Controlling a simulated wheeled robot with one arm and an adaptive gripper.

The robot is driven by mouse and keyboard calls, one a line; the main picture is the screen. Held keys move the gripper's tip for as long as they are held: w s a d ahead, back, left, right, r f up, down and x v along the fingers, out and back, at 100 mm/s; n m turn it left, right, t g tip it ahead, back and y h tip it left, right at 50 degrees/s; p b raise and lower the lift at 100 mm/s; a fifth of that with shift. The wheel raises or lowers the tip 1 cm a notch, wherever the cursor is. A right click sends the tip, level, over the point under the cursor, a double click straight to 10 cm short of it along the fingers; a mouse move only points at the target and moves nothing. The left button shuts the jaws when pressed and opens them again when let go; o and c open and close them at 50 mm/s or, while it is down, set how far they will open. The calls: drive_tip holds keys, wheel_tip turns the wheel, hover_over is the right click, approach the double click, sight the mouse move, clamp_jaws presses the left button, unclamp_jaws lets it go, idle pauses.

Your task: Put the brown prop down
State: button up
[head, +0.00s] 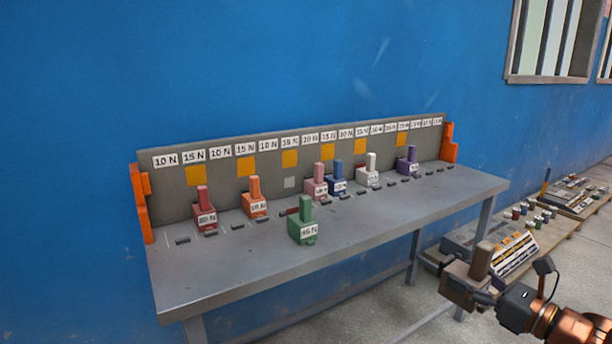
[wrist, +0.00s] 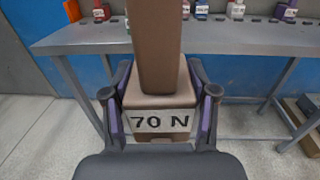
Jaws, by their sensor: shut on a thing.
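The brown prop (wrist: 155,95) is a block with a tall handle and a "70 N" label. My gripper (wrist: 160,98) is shut on its block, with one finger on each side, in the wrist view. In the head view the brown prop (head: 470,282) is at the lower right, upright, off the right front of the grey table (head: 400,215) and apart from it. My gripper (head: 492,298) reaches it from the right there. The wrist view shows the table edge beyond the prop.
Several coloured props stand on the table, among them a green one (head: 304,230) near the front edge, a red one (head: 204,215) and a purple one (head: 407,163). A back panel (head: 220,170) carries force labels. The table's front strip is mostly clear. Low boards (head: 515,250) with small parts lie at right.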

drive_tip(key=w+a+f+n+g+y, duration=0.4)
drive_tip(key=w+a+f, duration=0.7)
drive_tip(key=w+a, duration=0.2)
wheel_tip(320, 180, up, 15)
drive_tip(key=p, duration=2.3)
drive_tip(key=shift+d, duration=0.2)
